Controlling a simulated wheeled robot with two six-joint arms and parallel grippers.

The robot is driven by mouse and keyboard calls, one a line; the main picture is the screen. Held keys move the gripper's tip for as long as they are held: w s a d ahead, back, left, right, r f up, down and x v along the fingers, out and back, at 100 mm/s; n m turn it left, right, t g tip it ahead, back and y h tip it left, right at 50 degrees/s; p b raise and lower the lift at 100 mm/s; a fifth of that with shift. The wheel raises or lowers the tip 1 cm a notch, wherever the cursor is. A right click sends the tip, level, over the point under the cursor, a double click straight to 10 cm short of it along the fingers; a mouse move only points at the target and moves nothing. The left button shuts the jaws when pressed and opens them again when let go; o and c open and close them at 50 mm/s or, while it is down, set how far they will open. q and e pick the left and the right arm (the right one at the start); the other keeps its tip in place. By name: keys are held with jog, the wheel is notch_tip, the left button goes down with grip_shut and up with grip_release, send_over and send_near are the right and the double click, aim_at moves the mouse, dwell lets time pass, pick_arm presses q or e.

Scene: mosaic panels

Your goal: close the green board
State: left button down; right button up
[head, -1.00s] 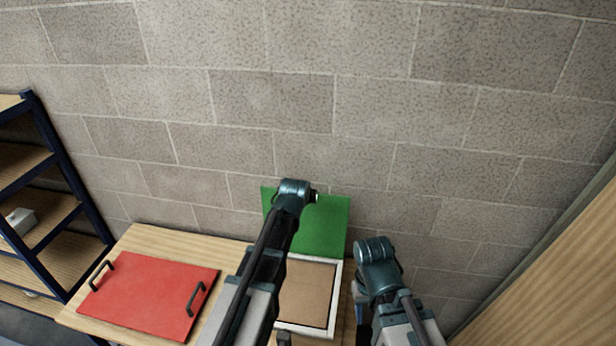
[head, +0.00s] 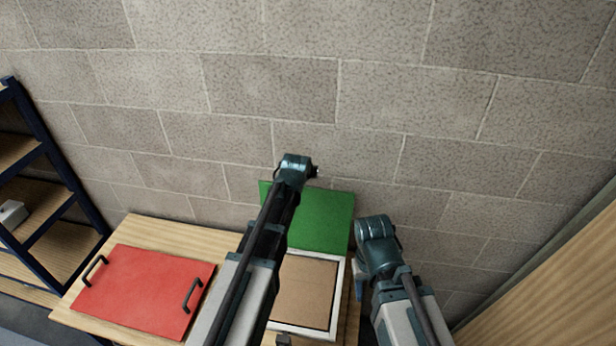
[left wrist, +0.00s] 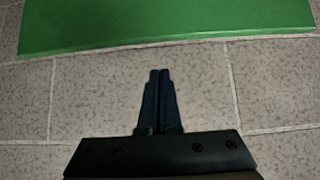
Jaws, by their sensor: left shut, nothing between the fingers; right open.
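The green board (head: 322,222) stands raised at the back edge of a white-framed box (head: 340,300) with a brown inside, near the wall. It also shows across the top of the left wrist view (left wrist: 165,25), with the wall beyond its edge. My left arm crosses in front of the board's left part in the head view, hiding some of it. My left gripper (left wrist: 160,75) is shut and empty, with a visible gap between its tips and the board in the picture. My right gripper (head: 360,284) is open, right of the box, and partly hidden by its own arm.
A red panel (head: 145,290) with two dark handles lies on the wooden table (head: 180,235) to the left. A dark-framed shelf (head: 50,170) stands at the far left. A block wall (head: 420,110) closes the back, and a wooden surface (head: 560,280) is at the right.

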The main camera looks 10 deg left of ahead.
pick_arm(q)
jog(key=b+x, duration=0.6)
jog(key=x, duration=0.3)
jog(key=s, duration=0.4)
jog(key=shift+s, duration=0.4)
jog(key=shift+w+f, duration=0.1)
jog(key=shift+w, duration=0.1)
jog(key=shift+s, duration=0.15)
